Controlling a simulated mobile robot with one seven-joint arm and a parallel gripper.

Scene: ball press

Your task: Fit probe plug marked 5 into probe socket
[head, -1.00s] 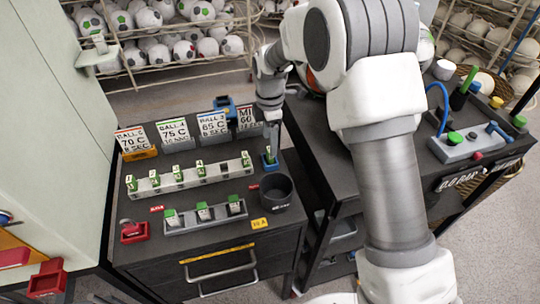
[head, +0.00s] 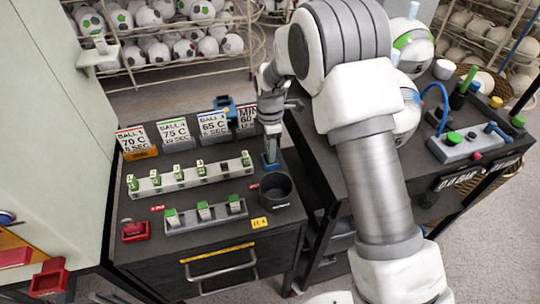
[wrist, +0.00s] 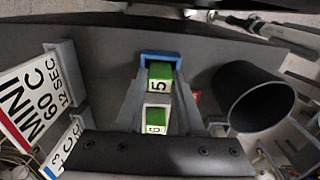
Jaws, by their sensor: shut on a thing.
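The probe plug marked 5 (wrist: 158,76) has a green face with a dark 5, seen in the wrist view between my fingertips. A blue holder (wrist: 160,56) wraps its far side; it also shows in the head view (head: 270,164) at the right end of the dark bench. I cannot tell how deep the plug sits in it. My gripper (head: 270,146) points down over the holder and is shut on the plug. In the wrist view my grey fingers lie either side of it. I cannot identify the probe socket.
A white rack (head: 190,178) of numbered green-and-white plugs stands left of the holder. A dark cup (head: 276,188) stands close in front. Sign cards (head: 213,124) stand behind. A grey tray (head: 205,219) is nearer. The ball press bench (head: 465,150) is at right.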

